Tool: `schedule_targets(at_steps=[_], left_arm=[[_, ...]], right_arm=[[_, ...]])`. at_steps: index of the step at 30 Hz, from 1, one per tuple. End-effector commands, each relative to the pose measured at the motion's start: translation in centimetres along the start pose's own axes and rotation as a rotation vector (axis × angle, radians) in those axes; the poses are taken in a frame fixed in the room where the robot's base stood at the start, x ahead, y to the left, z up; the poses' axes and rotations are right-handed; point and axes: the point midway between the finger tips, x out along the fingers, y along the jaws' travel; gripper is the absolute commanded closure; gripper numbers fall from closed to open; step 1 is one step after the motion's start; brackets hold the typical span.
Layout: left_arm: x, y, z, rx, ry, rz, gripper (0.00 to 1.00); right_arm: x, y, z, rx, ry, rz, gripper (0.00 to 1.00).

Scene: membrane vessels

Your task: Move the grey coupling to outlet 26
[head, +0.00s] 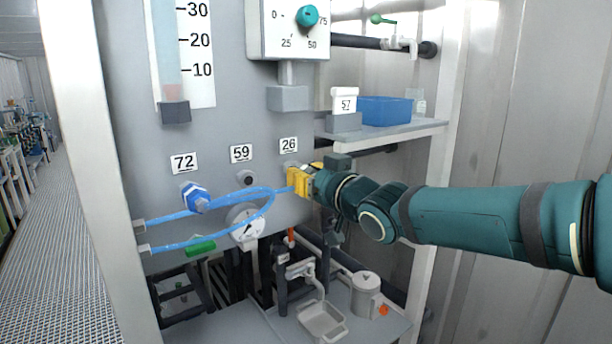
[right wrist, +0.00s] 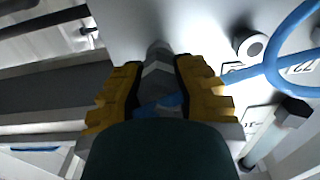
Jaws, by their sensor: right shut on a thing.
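My right gripper (head: 298,181), with yellow fingers, is at the panel just below the label 26 (head: 289,145). In the right wrist view my right gripper (right wrist: 157,90) is shut on the grey coupling (right wrist: 156,76), whose tip points at the panel. A blue hose (head: 225,204) runs to the gripper. Outlet 26 is mostly hidden behind the gripper and coupling; I cannot tell whether the coupling is seated on it. Outlet 59 (head: 246,178) is bare; it also shows in the right wrist view (right wrist: 250,46). My left gripper is not in view.
A blue coupling (head: 196,197) sits on outlet 72, left on the panel. A round gauge (head: 246,224) is below outlet 59. A shelf (head: 390,131) with a blue bin (head: 384,110) stands right of the panel, above my right arm. A grey jug (head: 366,296) stands below.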

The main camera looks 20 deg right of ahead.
Motion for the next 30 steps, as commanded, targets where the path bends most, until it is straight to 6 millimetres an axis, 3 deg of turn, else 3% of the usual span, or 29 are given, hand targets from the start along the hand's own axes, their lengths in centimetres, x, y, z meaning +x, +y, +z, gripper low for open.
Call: schedule_targets(at_steps=[30], left_arm=[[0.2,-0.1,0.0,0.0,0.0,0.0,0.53]], right_arm=[[1.2,0.0,0.0,-0.001,0.0,-0.001,1.0]])
